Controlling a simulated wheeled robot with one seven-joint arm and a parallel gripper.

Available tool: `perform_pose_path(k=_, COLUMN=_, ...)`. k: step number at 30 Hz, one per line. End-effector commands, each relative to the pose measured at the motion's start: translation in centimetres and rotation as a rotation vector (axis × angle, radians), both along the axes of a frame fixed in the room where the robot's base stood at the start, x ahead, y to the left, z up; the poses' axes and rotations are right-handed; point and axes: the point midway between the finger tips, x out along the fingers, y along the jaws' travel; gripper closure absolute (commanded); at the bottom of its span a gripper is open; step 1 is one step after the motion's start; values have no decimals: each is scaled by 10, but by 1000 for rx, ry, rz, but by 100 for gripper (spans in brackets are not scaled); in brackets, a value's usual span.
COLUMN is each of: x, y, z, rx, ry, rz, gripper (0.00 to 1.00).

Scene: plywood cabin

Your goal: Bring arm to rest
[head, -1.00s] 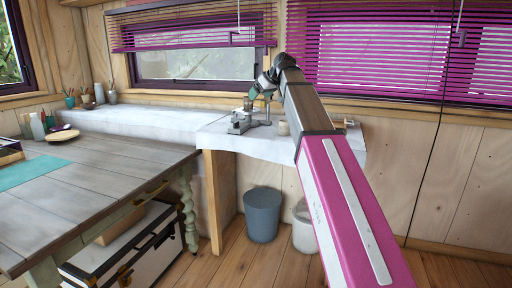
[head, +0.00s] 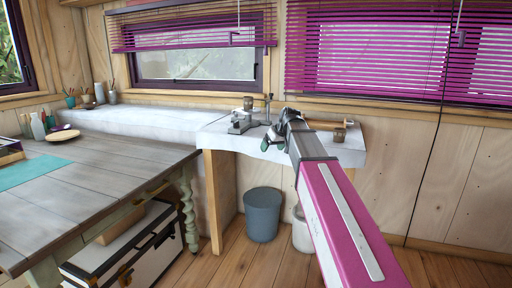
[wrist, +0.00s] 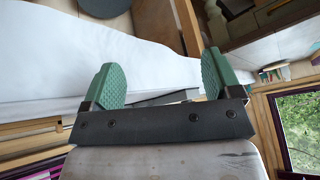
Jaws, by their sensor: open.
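My gripper (head: 273,139) is at the end of my pink and grey arm, in front of the white-covered bench in the head view. In the wrist view its two green fingertips (wrist: 158,82) stand wide apart with nothing between them. The white cloth (wrist: 60,50) of the bench shows behind the fingers there. How far the fingers are from the bench edge is hard to tell.
A metal device (head: 243,121) and a small brown jar (head: 340,134) stand on the white-covered bench (head: 215,139). A blue-grey bin (head: 262,214) and a white bin (head: 302,232) stand below on the floor. A grey plank table (head: 100,170) is at left.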

Motion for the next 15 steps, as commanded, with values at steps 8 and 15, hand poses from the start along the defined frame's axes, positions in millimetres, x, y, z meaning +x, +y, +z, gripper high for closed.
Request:
perform_pose_path(k=8, x=-49, y=-34, z=-117, rx=-53, ry=143, rz=-142, gripper=16)
perform_pose_path(k=15, x=-100, y=-60, z=-202, rx=-106, ry=253, rz=-257, gripper=16)
